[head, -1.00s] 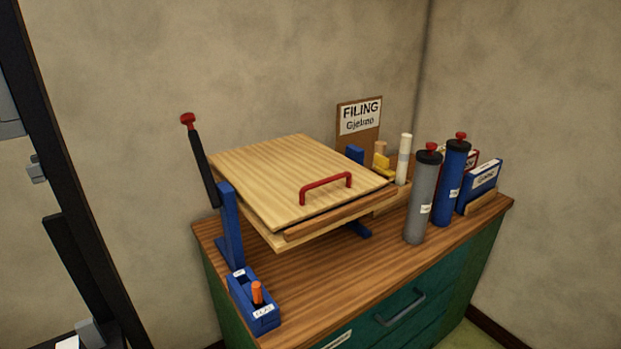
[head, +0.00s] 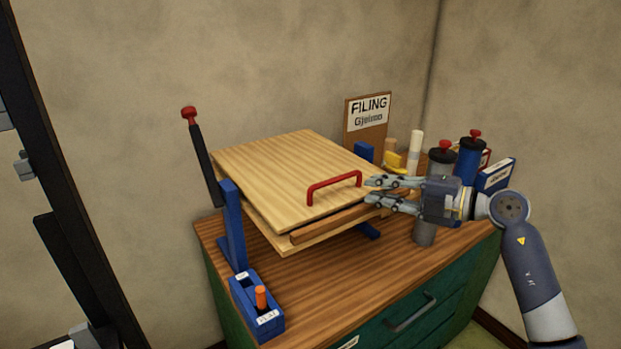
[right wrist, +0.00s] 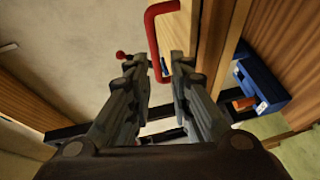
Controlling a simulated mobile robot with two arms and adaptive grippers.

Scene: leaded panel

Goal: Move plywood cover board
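The plywood cover board (head: 270,172) lies on top of a raised wooden panel on a blue stand (head: 232,225). It has a red handle (head: 335,186) near its right front edge, which also shows in the right wrist view (right wrist: 153,40). My right gripper (head: 368,190) is open, with its fingers pointing left toward the handle from the right. In the right wrist view (right wrist: 164,70) the gap between its fingers is empty, and the handle's lower end appears at the fingertips. I cannot tell whether they touch. My left gripper is not in view.
The stand rests on a wooden-topped green cabinet (head: 345,290). A blue box with an orange-handled tool (head: 258,310) sits at front left. A FILING sign (head: 368,112) stands at the back.

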